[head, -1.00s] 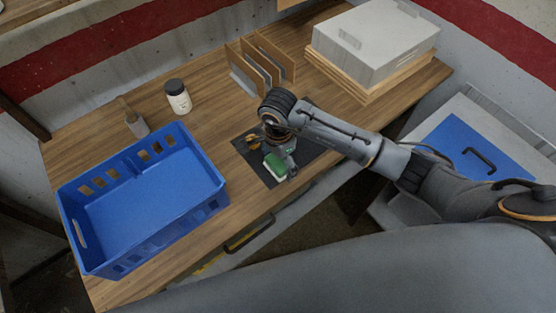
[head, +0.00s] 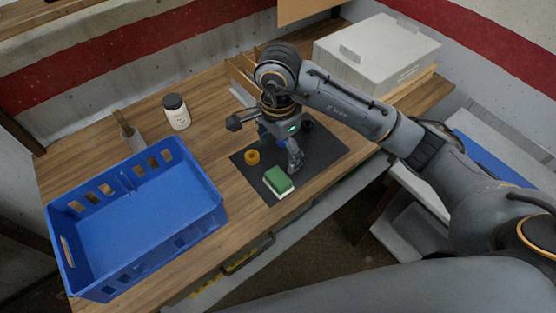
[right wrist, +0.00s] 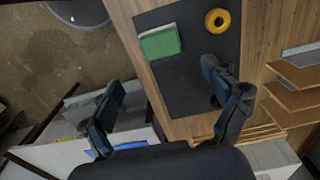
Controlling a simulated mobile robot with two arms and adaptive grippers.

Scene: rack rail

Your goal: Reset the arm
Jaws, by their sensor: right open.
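My right arm comes in from the right in the head view. My right gripper (head: 292,158) is above the dark mat (head: 329,151), open, with nothing between its fingers. In the right wrist view the two fingers of the right gripper (right wrist: 165,93) are spread wide apart. A green and white sponge-like block (head: 279,181) lies on the mat near its front edge, apart from the gripper; it also shows in the right wrist view (right wrist: 160,43). A yellow ring (head: 252,157) lies on the mat beside it, also seen in the right wrist view as a yellow ring (right wrist: 217,21). My left gripper is not in view.
An empty blue crate (head: 140,222) stands at the left of the wooden table (head: 215,105). A white jar (head: 177,114) and a brush-like tool (head: 129,133) stand behind it. A wooden divider rack (head: 240,75) and a grey box (head: 375,53) are at the back.

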